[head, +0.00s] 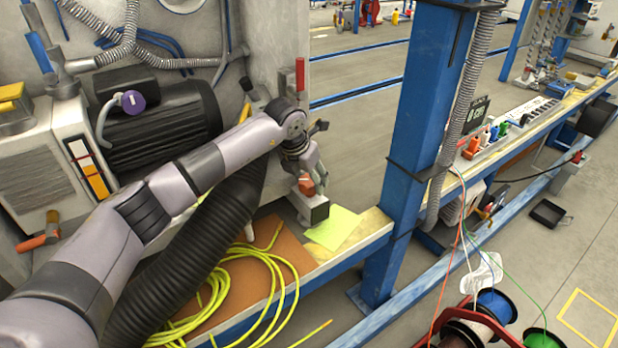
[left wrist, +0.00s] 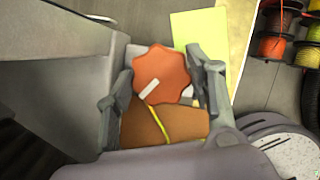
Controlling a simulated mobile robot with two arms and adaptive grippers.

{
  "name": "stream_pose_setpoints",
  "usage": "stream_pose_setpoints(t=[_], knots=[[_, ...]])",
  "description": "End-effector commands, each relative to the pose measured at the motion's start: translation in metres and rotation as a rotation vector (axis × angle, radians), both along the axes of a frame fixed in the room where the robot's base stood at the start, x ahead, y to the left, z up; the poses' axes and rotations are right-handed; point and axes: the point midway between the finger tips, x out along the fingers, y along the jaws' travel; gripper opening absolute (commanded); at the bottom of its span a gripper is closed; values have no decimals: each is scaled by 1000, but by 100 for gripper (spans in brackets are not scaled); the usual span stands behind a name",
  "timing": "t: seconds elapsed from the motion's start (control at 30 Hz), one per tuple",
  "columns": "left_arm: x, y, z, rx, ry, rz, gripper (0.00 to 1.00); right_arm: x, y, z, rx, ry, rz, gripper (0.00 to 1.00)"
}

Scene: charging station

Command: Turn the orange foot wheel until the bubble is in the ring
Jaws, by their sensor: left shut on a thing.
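The orange foot wheel (left wrist: 162,74) has a lobed rim and a pale mark on its top. It sits between the two fingers of my left gripper (left wrist: 160,92) in the left wrist view, and the gripper is shut on it. In the head view, the orange wheel (head: 306,184) shows small under my left gripper (head: 312,180), above a grey block-like instrument (head: 312,205) at the bench edge. The bubble and ring cannot be made out in either view. My right gripper is not in view.
A yellow-green sheet (head: 335,228) lies beside the instrument. Yellow cable (head: 265,275) is coiled on a brown board (head: 290,248) in front. A blue post (head: 420,130) stands to the right. Cable spools (head: 490,308) stand at the lower right.

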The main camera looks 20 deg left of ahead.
Motion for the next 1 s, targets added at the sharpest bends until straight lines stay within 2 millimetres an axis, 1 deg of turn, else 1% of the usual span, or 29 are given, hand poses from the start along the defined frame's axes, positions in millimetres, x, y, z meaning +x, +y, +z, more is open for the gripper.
stream_pose_setpoints(t=[0.17,0.37,0.7,0.8,1.0], knots=[[0,0,1,-1,-1,28,22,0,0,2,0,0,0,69],[0,-1,2,1,0,123,22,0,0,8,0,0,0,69],[1,-3,2,1,-3,420,22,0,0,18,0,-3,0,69],[1,-3,2,1,-2,514,22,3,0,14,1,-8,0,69],[1,-4,1,1,-3,703,22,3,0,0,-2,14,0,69]])
